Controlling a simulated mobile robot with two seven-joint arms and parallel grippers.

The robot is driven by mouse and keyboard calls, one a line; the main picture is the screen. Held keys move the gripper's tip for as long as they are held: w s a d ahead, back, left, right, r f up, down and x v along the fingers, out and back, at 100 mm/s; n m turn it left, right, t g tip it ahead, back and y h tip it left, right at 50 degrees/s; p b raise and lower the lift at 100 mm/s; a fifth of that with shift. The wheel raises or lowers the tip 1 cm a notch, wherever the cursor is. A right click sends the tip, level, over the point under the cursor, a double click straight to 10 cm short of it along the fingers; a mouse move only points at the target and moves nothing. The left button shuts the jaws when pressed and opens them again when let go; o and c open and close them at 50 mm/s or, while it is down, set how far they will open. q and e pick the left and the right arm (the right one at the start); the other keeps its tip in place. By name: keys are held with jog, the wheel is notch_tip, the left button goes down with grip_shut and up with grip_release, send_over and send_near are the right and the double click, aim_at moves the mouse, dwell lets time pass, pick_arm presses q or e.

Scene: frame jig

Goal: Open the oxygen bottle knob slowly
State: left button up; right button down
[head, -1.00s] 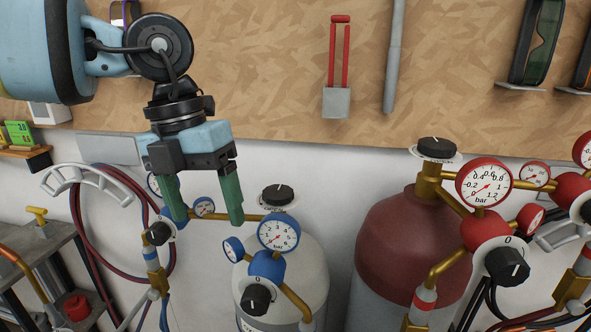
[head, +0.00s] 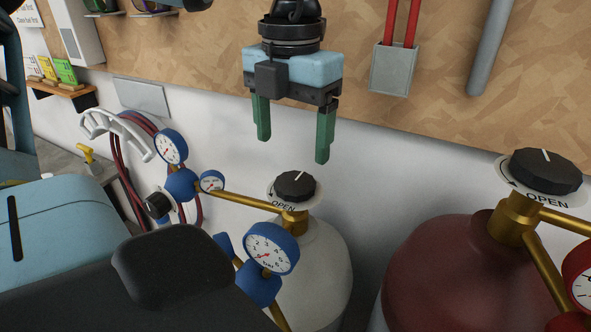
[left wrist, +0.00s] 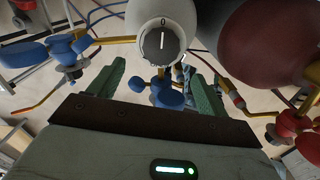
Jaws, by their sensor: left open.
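The black oxygen bottle knob (head: 294,187) sits on the brass valve atop the white bottle (head: 325,262). It has a white pointer line and a pale ring marked OPEN. In the left wrist view the knob (left wrist: 157,42) shows ahead of the fingers, with a 0 beside it. My left gripper (head: 293,150) points down above the knob, its green fingers apart and empty. In the left wrist view the open fingers (left wrist: 157,75) are spread to either side below the knob, not touching it. My right gripper is out of view.
Blue gauges (head: 271,249) and a brass pipe (head: 240,203) stand left of and before the knob. A dark red bottle (head: 450,265) with its own black knob (head: 545,170) is at the right. The board wall (head: 420,120) rises behind.

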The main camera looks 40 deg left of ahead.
aim_at(293, 182)
pick_arm(q)
notch_tip(293, 182, down, 6)
jog(key=shift+w+r, duration=0.1)
jog(key=shift+f, duration=0.65)
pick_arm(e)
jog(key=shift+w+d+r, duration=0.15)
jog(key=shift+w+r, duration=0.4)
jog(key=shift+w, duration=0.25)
